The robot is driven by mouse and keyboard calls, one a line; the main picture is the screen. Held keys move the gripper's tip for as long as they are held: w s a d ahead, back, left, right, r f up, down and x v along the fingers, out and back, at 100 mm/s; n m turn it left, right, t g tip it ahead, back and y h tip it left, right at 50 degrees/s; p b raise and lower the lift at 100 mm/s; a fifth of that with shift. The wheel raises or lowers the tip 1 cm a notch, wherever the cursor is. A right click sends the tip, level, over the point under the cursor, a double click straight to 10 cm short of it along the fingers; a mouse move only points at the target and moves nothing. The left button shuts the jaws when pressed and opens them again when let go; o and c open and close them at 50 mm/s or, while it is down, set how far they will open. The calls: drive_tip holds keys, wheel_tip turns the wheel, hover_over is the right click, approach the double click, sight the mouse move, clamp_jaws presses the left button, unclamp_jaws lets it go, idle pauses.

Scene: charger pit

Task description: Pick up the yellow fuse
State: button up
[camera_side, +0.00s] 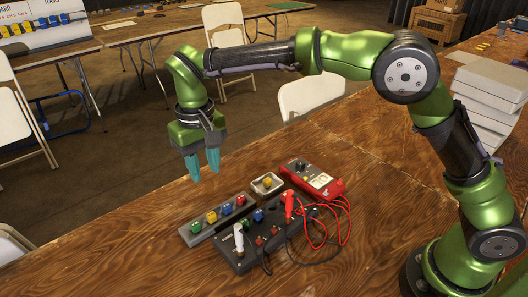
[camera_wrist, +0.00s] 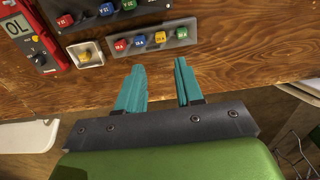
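Two yellow pieces show. One yellow fuse (camera_side: 211,216) sits in the grey rack (camera_side: 190,240) between a green and a blue fuse; it also shows in the wrist view (camera_wrist: 160,38). Another yellow piece (camera_side: 267,182) lies in a small pale square dish (camera_side: 257,191); in the wrist view it (camera_wrist: 85,56) is left of the rack. My gripper (camera_side: 203,176) has two teal fingers pointing down, apart and empty. It hangs above the table, to the left of the dish and behind the rack in the side view. In the wrist view my gripper (camera_wrist: 160,75) has clear space between its fingers.
A black fuse box (camera_side: 235,262) with coloured fuses, a white-handled part and cables stands beside the rack. A red meter (camera_side: 325,182) with red leads lies behind it. The wooden table is bare at left. White chairs (camera_side: 308,97) stand beyond its far edge.

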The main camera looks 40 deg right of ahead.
sight(212, 215)
wheel_tip(212, 215, down, 15)
drive_tip(key=shift+w+r, duration=0.15)
idle(0.4)
drive_tip(key=shift+c, duration=0.3)
clamp_jaws()
